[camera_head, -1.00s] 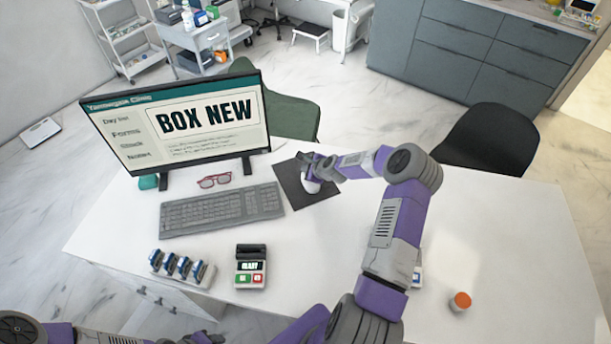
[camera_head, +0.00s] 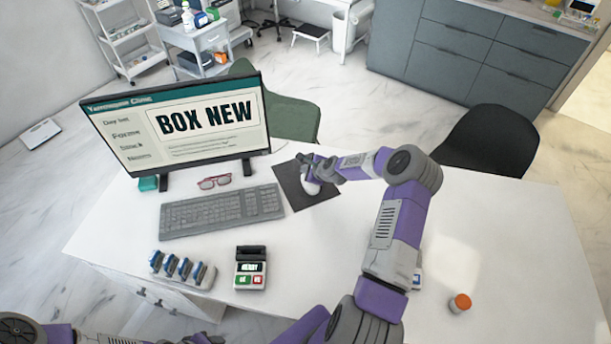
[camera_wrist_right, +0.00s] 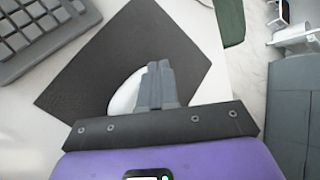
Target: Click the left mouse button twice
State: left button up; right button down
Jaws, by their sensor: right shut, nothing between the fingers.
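A white mouse (camera_head: 311,187) lies on a dark mouse pad (camera_head: 296,196) to the right of the keyboard, partly hidden by my right gripper (camera_head: 306,163). In the right wrist view the mouse (camera_wrist_right: 122,97) shows to the left of my fingers on the pad (camera_wrist_right: 75,85). The right gripper (camera_wrist_right: 157,68) is shut and empty, its fingertips over or at the mouse. I cannot tell whether they touch it. The monitor (camera_head: 180,125) reads "BOX NEW". My left gripper is not in view; only part of my left arm shows at the bottom left.
A grey keyboard (camera_head: 222,211) lies left of the pad, with red glasses (camera_head: 214,182) behind it. A small terminal (camera_head: 250,268), a row of stamps (camera_head: 182,270) and an orange-capped bottle (camera_head: 460,303) stand nearer the front. The desk's right side is mostly clear.

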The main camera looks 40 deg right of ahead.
dwell(0.8)
jog(key=shift+f+b, duration=0.45)
jog(key=shift+b, duration=0.05)
jog(key=shift+f+b, duration=0.3)
jog(key=shift+b, duration=0.05)
dwell(0.3)
jog(key=shift+r, duration=0.1)
jog(key=shift+r+p, duration=0.4)
jog(key=shift+r, duration=0.25)
jog(key=shift+r, duration=0.1)
jog(key=shift+r+p, duration=1.55)
jog(key=shift+r, duration=0.9)
jog(key=shift+f, duration=0.1)
